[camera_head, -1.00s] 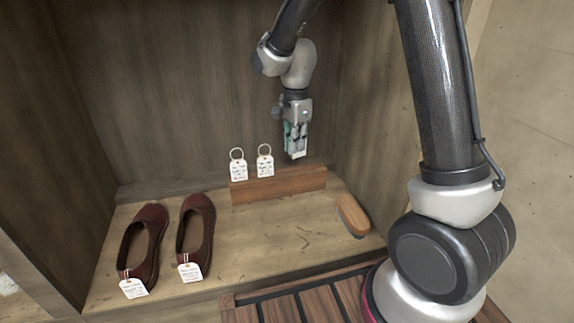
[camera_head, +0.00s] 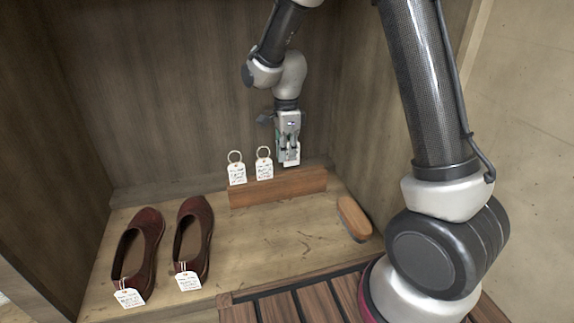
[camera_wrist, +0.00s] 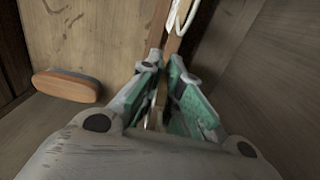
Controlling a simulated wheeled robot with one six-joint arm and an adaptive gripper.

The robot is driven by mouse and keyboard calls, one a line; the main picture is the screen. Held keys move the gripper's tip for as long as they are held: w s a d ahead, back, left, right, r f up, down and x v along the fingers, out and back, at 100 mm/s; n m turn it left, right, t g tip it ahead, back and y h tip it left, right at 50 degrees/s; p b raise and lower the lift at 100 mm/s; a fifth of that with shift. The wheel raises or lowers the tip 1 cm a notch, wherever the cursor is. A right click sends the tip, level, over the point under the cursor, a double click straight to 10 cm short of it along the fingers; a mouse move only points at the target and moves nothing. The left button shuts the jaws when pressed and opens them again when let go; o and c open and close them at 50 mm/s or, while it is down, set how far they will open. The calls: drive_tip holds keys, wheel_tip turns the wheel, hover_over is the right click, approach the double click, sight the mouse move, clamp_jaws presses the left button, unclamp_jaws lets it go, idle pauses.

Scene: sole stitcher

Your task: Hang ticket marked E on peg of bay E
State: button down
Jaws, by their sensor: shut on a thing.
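My gripper (camera_head: 288,158) is shut on a white ticket (camera_head: 294,152), just above the right part of a wooden block (camera_head: 290,186). I cannot read the held ticket's marking, and the fingers hide part of it. In the wrist view my gripper (camera_wrist: 165,85) has its green-padded fingers close together. Two white tickets with rings, a left one (camera_head: 237,174) and a right one (camera_head: 264,169), stand upright at the block, left of my gripper. A white ring (camera_wrist: 182,18) shows beyond the fingertips in the wrist view. No peg can be made out.
Two dark red shoes, a left one (camera_head: 150,228) and a right one (camera_head: 204,215), carry white tags on the shelf at left. A wooden brush (camera_head: 352,215) lies at right, and shows in the wrist view (camera_wrist: 66,86). Wooden walls enclose the back and sides. The middle shelf is clear.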

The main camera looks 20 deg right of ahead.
sight(287, 164)
drive_tip(key=shift+f, duration=2)
drive_tip(key=shift+f, duration=0.2)
drive_tip(key=c, duration=1.6)
unclamp_jaws()
